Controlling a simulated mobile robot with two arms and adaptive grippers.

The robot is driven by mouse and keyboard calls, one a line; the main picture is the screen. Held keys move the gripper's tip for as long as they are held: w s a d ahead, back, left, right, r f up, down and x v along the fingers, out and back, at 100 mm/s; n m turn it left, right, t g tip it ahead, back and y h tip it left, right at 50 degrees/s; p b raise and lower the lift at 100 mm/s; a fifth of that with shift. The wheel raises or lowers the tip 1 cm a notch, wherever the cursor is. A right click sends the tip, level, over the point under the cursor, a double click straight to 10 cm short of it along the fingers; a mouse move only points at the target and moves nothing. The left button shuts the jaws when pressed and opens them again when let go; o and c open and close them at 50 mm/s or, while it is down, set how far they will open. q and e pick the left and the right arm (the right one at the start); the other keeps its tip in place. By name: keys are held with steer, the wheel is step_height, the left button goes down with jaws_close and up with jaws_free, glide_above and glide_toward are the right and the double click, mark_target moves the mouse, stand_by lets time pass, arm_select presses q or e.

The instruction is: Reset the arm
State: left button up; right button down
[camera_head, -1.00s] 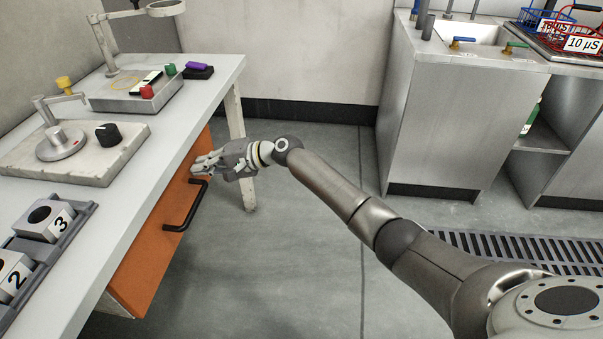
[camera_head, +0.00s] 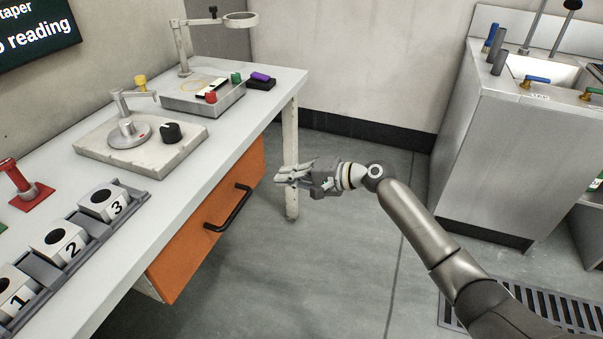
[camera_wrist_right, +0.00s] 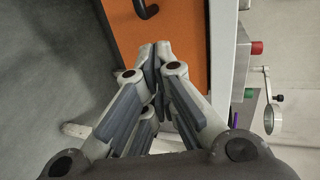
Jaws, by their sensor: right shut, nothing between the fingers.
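My right arm (camera_head: 420,228) comes in from the lower right of the head view. My right gripper (camera_head: 280,176) is shut and empty, in the air in front of the workbench and to the right of an orange drawer front (camera_head: 215,222) with a black handle (camera_head: 232,208). In the right wrist view the gripper's fingertips (camera_wrist_right: 160,52) meet, with the orange drawer front (camera_wrist_right: 180,38) behind them and part of the black handle (camera_wrist_right: 147,9) at the top. My left gripper is not in view.
The workbench (camera_head: 165,215) at left carries numbered blocks (camera_head: 103,203), a stone plate with a black knob (camera_head: 171,133) and a box with coloured knobs (camera_head: 203,98). A steel sink cabinet (camera_head: 490,150) stands at right, beside a floor grate (camera_head: 545,308). Open floor lies between.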

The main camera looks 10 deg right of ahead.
steer(key=s+d+f+n+g+h, duration=0.25)
steer(key=s+f+n+h, duration=0.25)
steer(key=s+f, duration=1.5)
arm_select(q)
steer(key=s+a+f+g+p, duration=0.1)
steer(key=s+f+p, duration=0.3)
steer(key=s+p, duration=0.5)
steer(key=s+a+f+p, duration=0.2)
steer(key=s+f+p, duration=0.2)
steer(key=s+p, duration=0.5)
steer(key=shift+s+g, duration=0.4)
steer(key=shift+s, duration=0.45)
arm_select(e)
steer(key=s+d+f+n+g+h, duration=0.1)
steer(key=s+f, duration=0.5)
steer(key=s, duration=0.6)
steer(key=s+d+f+n+g+h, duration=0.1)
steer(key=s+d+f, duration=0.4)
steer(key=s, duration=0.8)
steer(key=s+d+f+n+g+h, duration=0.2)
steer(key=s+d+f+h, duration=0.2)
steer(key=s+f, duration=0.4)
steer(key=s+h, duration=0.1)
steer(key=s, duration=0.4)
steer(key=shift+d+f+g, duration=0.1)
steer(key=shift+g, duration=0.15)
